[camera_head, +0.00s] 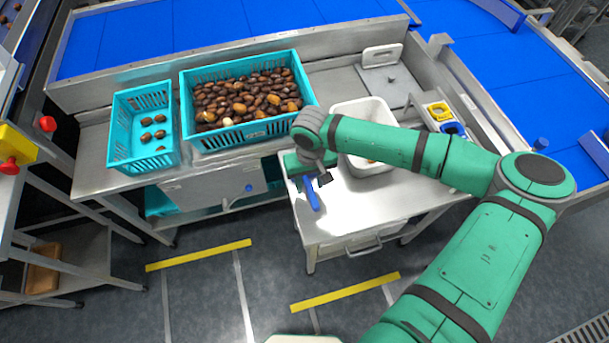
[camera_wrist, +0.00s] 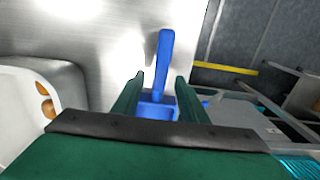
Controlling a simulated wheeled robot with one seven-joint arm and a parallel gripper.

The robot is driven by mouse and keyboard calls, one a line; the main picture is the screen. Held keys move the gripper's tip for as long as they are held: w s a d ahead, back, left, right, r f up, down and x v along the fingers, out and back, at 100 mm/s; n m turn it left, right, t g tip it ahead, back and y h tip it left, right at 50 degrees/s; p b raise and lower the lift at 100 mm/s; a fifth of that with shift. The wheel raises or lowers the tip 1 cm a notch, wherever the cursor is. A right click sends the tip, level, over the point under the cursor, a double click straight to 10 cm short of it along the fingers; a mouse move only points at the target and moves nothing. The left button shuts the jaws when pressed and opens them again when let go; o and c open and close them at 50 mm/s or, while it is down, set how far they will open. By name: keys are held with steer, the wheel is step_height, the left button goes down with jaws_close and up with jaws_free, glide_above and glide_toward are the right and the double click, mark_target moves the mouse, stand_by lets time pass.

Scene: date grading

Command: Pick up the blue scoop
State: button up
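The blue scoop (camera_head: 312,196) lies on the steel worktable near its left edge, with its handle toward the front of the table. In the wrist view the scoop (camera_wrist: 166,58) has its handle pointing up the picture and its pan between and below my fingers. My gripper (camera_head: 311,182) is right over the scoop, pointing down, and hides part of it in the head view. In the wrist view my gripper (camera_wrist: 160,78) has its two green fingers apart, one on each side of the scoop. I cannot tell whether either finger touches it.
A white bin (camera_head: 352,112) with a few dates stands behind my gripper, close to the arm. A teal crate full of dates (camera_head: 217,141) and a teal crate with several dates (camera_head: 120,117) stand at left.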

steer(key=shift+f, duration=1.2)
jaws_close()
steer(key=shift+r, duration=0.1)
steer(key=shift+r, duration=0.4)
step_height(320, 180, up, 2)
steer(key=shift+r, duration=0.1)
steer(key=s+r, duration=0.2)
steer(key=s+d+r, duration=0.1)
steer(key=s+r, duration=0.1)
steer(key=r, duration=0.1)
steer(key=shift+s, duration=0.1)
steer(key=s+d+r, duration=0.2)
steer(key=s+r, duration=0.2)
steer(key=s, duration=0.5)
steer(key=shift+s+d+r, duration=0.15)
steer(key=shift+d+r, duration=0.05)
steer(key=shift+r, duration=0.2)
